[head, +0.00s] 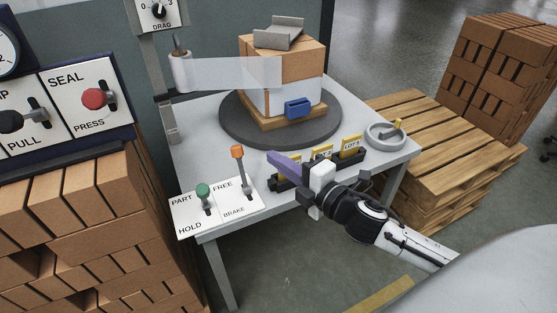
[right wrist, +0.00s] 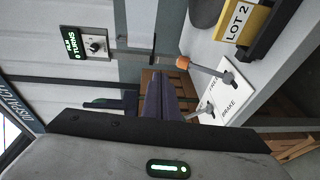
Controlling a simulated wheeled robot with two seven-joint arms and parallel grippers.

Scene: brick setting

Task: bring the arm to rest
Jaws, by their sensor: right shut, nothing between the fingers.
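My right arm comes in from the lower right in the head view. My right gripper (head: 272,156) is shut and empty, its purple fingers pointing left above the front part of the grey table (head: 388,163). In the right wrist view the shut fingers (right wrist: 158,88) show beside the same brake lever (right wrist: 198,69). My left gripper is in neither view.
A turntable (head: 235,122) bears a brick stack (head: 293,60) partly wrapped in film, with a blue block. Yellow lot cards (head: 351,146) and a grey ring (head: 378,138) lie nearby. Brick stacks stand left and far right. A wooden pallet (head: 440,135) is right of the table.

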